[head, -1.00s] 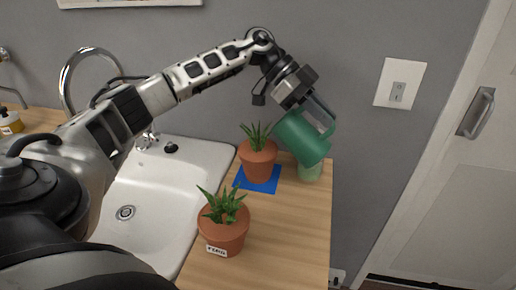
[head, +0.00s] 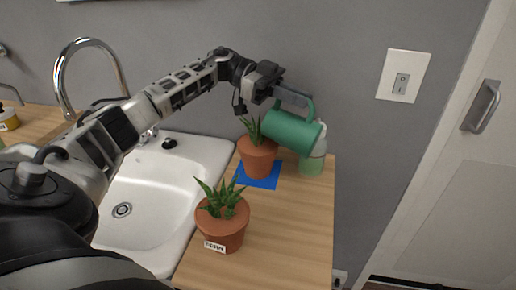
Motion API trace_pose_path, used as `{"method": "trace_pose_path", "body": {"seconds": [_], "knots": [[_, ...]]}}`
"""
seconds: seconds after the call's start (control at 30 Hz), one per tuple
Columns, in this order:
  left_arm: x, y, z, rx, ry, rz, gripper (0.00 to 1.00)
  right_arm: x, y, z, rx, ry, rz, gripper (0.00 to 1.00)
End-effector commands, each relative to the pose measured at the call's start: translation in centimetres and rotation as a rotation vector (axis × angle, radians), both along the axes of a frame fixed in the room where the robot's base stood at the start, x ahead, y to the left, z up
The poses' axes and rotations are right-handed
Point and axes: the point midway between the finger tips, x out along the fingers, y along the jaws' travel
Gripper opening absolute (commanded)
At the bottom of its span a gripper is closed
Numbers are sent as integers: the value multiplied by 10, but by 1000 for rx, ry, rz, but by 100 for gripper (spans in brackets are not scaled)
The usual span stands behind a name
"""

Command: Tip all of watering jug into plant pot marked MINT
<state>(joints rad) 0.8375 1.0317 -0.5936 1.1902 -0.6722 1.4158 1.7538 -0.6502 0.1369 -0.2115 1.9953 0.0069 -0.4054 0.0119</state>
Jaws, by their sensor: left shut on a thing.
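My left gripper (head: 277,92) is shut on the handle of the green watering jug (head: 291,131). The jug is tilted well over in the air, its left end above the right side of the rear plant pot (head: 257,158). That terracotta pot holds a spiky plant, partly hidden by the jug and gripper, and stands on a blue square (head: 262,178). No label shows on it. A second terracotta pot (head: 222,231) with a spiky plant stands nearer; its white label (head: 214,247) is too small to read surely. I see no water stream. My right gripper is out of view.
A pale green bottle (head: 312,163) stands behind and right of the rear pot, partly covered by the jug. A white sink (head: 160,196) with a chrome tap (head: 91,45) lies to the left. The wooden counter (head: 285,235) is clear at front right.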

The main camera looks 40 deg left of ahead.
Motion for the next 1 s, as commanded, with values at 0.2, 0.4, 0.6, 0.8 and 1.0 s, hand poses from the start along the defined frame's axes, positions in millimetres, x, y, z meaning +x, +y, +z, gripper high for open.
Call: {"method": "trace_pose_path", "body": {"seconds": [0.2,0.4,0.6,0.8,1.0], "knots": [[-1,6,1,-28,-8,1,0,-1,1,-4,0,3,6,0],[-2,10,3,-62,-15,0,0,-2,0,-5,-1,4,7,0],[-4,15,5,-101,-25,-1,0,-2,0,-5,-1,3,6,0],[-5,21,8,-145,-36,0,0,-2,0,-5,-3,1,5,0],[-7,26,10,-176,-44,-1,0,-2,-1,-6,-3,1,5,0]]}}
